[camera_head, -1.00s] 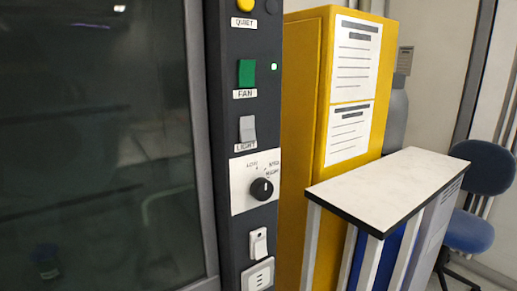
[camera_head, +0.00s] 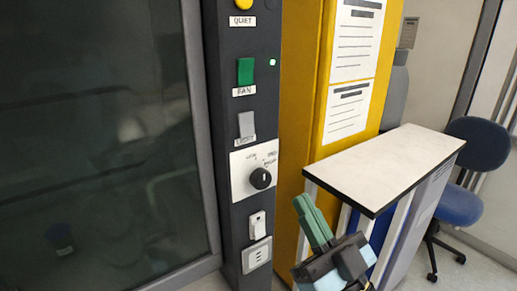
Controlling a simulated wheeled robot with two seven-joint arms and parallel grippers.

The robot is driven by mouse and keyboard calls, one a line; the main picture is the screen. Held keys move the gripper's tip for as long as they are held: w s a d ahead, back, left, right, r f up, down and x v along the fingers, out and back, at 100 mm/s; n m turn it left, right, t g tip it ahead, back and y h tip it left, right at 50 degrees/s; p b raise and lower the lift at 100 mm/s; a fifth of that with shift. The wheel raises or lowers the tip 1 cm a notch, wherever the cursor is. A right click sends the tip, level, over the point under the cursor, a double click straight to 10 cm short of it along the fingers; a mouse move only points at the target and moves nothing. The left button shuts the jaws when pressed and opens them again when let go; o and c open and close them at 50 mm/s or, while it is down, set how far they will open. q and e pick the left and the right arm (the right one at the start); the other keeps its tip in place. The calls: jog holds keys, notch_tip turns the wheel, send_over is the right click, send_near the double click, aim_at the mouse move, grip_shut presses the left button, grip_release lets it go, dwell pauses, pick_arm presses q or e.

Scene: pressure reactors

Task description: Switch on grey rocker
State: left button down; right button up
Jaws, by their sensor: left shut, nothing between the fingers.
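The grey rocker (camera_head: 246,124) labelled LIGHT is on the dark control column (camera_head: 220,177), below the green FAN rocker (camera_head: 245,71) and above the black rotary knob (camera_head: 260,178). A small light glows beside the FAN rocker; I see none lit beside the grey one. My left gripper (camera_head: 301,204) is at the lower middle, right of and below the grey rocker, in front of the yellow cabinet. Its greenish fingers are shut together with nothing between them, and it touches no switch. My right gripper is not in view.
A white rocker (camera_head: 257,225) and a socket (camera_head: 257,254) are lower on the column. A yellow cabinet (camera_head: 302,95) stands right of it. A white-topped stand (camera_head: 390,165) juts out near my gripper. A blue chair (camera_head: 480,143) is at the far right. A dark glass door (camera_head: 95,130) fills the left.

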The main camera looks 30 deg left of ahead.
aim_at(248, 127)
pick_arm(q)
jog(key=shift+s+a+r+n+g, duration=0.2)
jog(key=shift+n+g, duration=0.1)
jog(key=shift+g, duration=0.1)
jog(key=p+x, duration=0.1)
jog(key=x, duration=0.3)
jog(key=f+p+x, duration=0.1)
jog(key=x, duration=0.3)
jog(key=a+p+x, duration=0.1)
jog(key=x, duration=0.3)
jog(key=shift+w+f, duration=0.2)
jog(key=shift+w, duration=0.05)
jog(key=shift+w+a+f, duration=0.15)
jog(key=shift+w+a, duration=0.1)
jog(key=shift+a, duration=0.3)
